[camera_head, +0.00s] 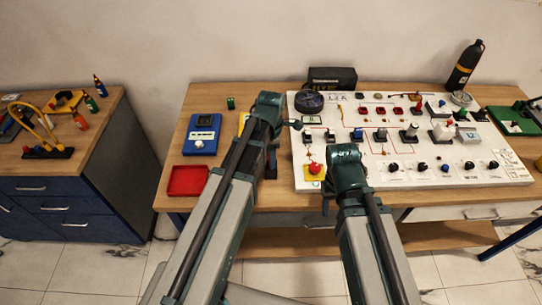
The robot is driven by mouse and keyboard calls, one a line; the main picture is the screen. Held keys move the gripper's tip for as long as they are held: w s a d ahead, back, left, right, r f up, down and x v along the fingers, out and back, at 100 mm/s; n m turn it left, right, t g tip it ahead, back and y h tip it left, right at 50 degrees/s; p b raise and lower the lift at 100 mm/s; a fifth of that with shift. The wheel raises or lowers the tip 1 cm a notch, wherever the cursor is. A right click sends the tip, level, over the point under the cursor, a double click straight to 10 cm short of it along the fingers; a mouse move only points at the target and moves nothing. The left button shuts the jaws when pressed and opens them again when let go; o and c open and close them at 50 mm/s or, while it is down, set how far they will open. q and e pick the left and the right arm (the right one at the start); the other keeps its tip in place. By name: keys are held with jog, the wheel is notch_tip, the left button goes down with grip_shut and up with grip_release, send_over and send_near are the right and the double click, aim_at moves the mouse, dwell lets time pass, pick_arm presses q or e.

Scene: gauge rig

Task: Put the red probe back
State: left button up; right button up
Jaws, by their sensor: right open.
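An upright red piece (417,104) stands at the back of the white panel (515,172); it may be the red probe, but it is too small to be sure. A blue meter (202,134) with a light face lies on the table left of my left arm. My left gripper (294,124) is near the panel's left edge, small and dark, and its fingers are not clear. My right gripper (326,204) is open at the panel's front edge, mostly hidden by my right wrist. Nothing is seen in its jaws.
A red tray (188,181) lies at the table's front left. A red button on a yellow base (315,168) is beside my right wrist. A black box (332,78) and a dark bottle (465,66) stand behind the panel. Several switches and knobs cover the panel.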

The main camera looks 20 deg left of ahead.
pick_arm(q)
jog(key=shift+r, duration=0.15)
notch_tip(320, 180, up, 12)
jog(key=p, duration=1.3)
jog(key=s+d+m, duration=0.5)
jog(key=s+m, duration=0.2)
jog(key=m, duration=0.6)
jog(key=s+d+m+y, duration=0.1)
jog(key=s+d+m, duration=0.4)
jog(key=m, duration=0.8)
jog(key=shift+s+d+m+b, duration=0.25)
jog(key=shift+s+m+b, duration=0.15)
jog(key=shift+s, duration=0.75)
notch_tip(320, 180, down, 9)
jog(key=b, duration=0.8)
jog(key=shift+r+b, duration=0.15)
jog(key=shift+b, duration=0.2)
